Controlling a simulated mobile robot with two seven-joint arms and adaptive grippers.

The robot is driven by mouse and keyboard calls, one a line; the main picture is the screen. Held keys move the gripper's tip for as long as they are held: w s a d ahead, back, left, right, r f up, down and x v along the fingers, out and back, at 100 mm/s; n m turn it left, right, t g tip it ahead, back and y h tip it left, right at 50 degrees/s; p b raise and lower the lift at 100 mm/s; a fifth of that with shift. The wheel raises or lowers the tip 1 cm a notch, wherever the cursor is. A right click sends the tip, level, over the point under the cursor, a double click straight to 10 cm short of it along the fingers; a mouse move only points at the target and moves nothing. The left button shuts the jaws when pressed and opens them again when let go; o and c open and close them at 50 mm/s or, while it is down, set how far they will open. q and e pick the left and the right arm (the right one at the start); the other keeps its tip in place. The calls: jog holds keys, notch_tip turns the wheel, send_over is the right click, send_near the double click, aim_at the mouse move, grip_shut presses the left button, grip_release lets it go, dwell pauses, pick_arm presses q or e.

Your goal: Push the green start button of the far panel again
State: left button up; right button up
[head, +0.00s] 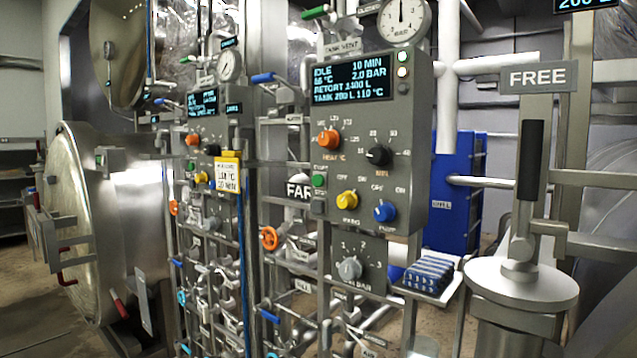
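A large grey control panel (409,140) stands in the centre, with a white FAR sign (298,187) beside its left edge, partly cut off by it. Its green start button (318,181) sits at the lower left, under a small label. Its display (350,80) reads IDLE, 10 MIN, 2.0 BAR. A smaller, similar panel (237,123) stands farther back to the left, with a yellow card (228,175) hanging on it. The picture does not settle which panel the sign belongs to. Neither gripper is in view.
Orange (327,140), black, yellow (347,199) and blue (384,212) knobs crowd the central panel. Pipes and valves fill the space below. A black-handled lever (531,160) stands at right by a FREE sign (538,77). A round retort door (75,225) stands at left.

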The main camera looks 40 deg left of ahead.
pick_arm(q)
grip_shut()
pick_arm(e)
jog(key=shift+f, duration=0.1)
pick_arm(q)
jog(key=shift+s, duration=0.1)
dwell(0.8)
